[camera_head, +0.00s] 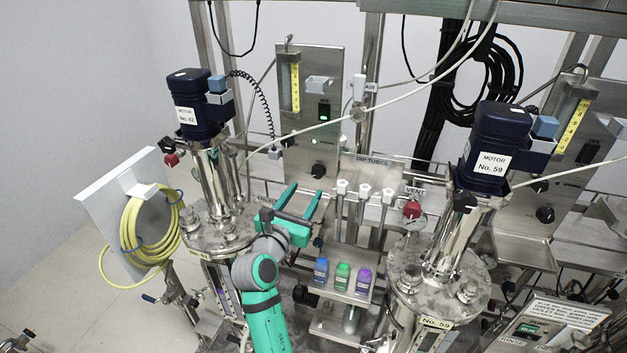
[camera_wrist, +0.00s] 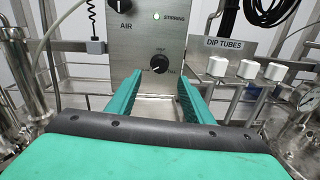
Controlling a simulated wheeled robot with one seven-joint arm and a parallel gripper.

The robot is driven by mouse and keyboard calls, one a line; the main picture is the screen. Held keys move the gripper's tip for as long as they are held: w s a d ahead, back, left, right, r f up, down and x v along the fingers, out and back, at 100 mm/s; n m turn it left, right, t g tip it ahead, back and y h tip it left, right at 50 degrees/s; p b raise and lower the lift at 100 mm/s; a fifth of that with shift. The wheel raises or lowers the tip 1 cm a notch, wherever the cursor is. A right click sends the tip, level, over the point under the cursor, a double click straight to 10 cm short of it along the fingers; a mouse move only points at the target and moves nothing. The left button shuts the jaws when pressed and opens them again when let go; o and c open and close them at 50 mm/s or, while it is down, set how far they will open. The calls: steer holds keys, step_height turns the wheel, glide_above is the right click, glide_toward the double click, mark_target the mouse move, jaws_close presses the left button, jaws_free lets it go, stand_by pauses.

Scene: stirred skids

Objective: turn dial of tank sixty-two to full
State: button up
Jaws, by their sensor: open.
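The motor of tank sixty-two (camera_head: 192,108) stands at the left in the head view, labelled No. 62, on its steel tank lid (camera_head: 210,232). A steel panel (camera_head: 300,85) stands behind and to its right. The panel carries a black dial (camera_head: 318,171), which also shows in the wrist view (camera_wrist: 160,63) with small markings around it. Its exact pointer setting is too small to tell. My gripper (camera_head: 304,196) is open and empty, its green fingers pointing at the panel. In the wrist view my gripper (camera_wrist: 157,88) has the dial beyond and above the gap between its fingertips, apart from them.
A second black knob (camera_wrist: 119,4) marked AIR sits above left of the dial. White-capped dip tubes (camera_wrist: 247,68) stand right of my fingers. A shelf with small coloured bottles (camera_head: 342,277) lies right of my arm. The motor of No. 59 (camera_head: 495,145) is farther right.

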mark_target(316, 175)
steer(key=x, duration=0.7)
steer(key=shift+w, duration=0.2)
steer(key=c, duration=1)
